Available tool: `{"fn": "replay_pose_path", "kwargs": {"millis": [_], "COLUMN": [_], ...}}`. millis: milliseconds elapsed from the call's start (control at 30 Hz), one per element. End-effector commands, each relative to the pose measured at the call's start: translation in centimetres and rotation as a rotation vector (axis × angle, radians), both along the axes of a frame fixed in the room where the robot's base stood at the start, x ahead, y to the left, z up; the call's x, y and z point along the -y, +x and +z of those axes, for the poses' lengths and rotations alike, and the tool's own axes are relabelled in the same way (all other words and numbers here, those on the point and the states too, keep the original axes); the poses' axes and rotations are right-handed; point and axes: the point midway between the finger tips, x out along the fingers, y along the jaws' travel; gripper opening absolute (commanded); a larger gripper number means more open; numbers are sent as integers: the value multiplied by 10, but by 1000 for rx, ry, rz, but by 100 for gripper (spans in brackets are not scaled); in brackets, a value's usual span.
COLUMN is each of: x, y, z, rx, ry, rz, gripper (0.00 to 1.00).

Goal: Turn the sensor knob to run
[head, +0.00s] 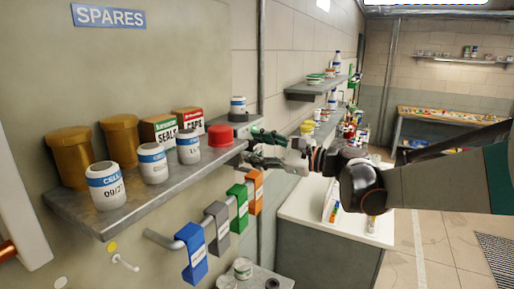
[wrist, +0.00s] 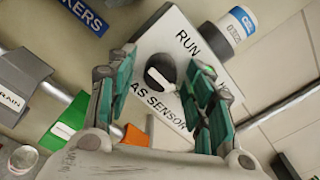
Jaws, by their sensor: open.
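The gas sensor panel (wrist: 178,28) is a pale plate, tilted in the wrist view. It reads "RUN" at upper right of the knob, and a partly hidden word starting "HO" shows farther down right. The black sensor knob (wrist: 155,64) has a white bar slanting toward the lower right; which end is the pointer I cannot tell. My gripper (wrist: 163,68) is open, its green-padded fingers on either side of the knob in this view. Whether they touch it I cannot tell. In the head view my gripper (head: 262,147) is at the shelf's far end; the knob is not discernible there.
The spares shelf (head: 160,189) carries jars, boxes and a red cap (head: 220,135) close to my gripper. Colored tags hang on a rail below, including an orange tag (head: 255,191). A white-blue jar (wrist: 237,23) stands beside the panel. A white-topped cabinet (head: 308,209) stands beyond.

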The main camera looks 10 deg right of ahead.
Motion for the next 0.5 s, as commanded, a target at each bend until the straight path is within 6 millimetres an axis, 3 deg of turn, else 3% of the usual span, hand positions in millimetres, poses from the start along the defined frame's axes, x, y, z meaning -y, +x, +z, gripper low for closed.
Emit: {"fn": "replay_pose_path", "kwargs": {"millis": [267,433,500], "x": [-1,-1,-1], "y": [1,1,1], "z": [0,0,0], "rx": [0,0,0], "ry": [0,0,0], "rz": [0,0,0], "gripper": [46,7,4]}}
